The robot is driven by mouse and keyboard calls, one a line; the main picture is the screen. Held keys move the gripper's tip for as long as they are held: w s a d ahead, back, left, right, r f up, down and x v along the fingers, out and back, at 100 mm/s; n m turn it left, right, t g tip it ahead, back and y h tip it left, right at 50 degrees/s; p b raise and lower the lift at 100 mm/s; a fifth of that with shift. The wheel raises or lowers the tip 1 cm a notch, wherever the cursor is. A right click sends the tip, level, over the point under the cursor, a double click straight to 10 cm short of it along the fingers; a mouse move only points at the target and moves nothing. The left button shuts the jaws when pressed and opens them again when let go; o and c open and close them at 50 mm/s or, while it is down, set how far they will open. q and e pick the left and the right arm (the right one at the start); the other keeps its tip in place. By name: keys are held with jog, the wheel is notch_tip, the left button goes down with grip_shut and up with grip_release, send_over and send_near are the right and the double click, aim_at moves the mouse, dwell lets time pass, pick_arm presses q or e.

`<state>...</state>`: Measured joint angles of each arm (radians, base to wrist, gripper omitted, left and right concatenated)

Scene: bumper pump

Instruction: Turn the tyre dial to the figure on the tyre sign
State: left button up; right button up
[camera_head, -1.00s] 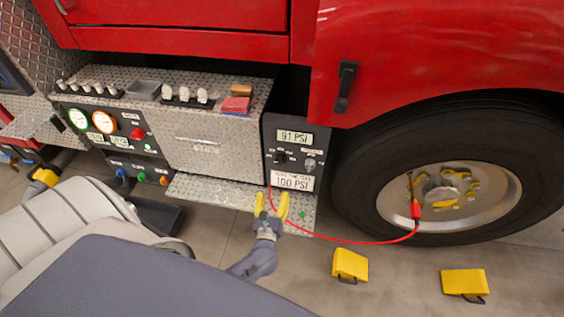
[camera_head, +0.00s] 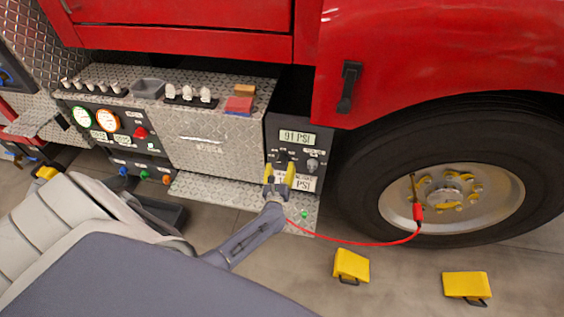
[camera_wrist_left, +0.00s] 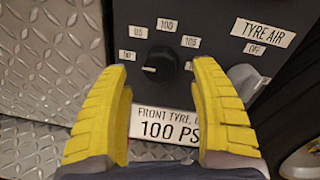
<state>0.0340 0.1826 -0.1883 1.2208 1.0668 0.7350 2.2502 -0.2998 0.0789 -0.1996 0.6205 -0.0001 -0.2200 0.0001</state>
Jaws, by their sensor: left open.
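The tyre dial is a black knob (camera_wrist_left: 160,64) with a white mark on its left side, pointing toward the leftmost label. Small number labels, including 100 at the top and 105 at upper right, ring it. The tyre sign (camera_wrist_left: 165,124) below reads 100 PSI and also shows in the head view (camera_head: 305,184), partly covered. My left gripper (camera_head: 280,171) is open in front of the panel. In the left wrist view its yellow fingers (camera_wrist_left: 160,72) stand either side of the knob, apart from it. My right gripper is not in view.
A display (camera_head: 296,138) above the dial reads 91 PSI. A grey switch (camera_head: 312,164) under the TYRE AIR label (camera_wrist_left: 263,33) is right of the dial. A red hose (camera_head: 350,241) runs to the wheel (camera_head: 450,195). A diamond-plate step (camera_head: 215,191) juts out below.

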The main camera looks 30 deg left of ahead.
aim_at(282, 162)
pick_arm(q)
jog(key=shift+x, duration=1.8)
jog(key=shift+c, duration=0.4)
jog(key=c, duration=1.3)
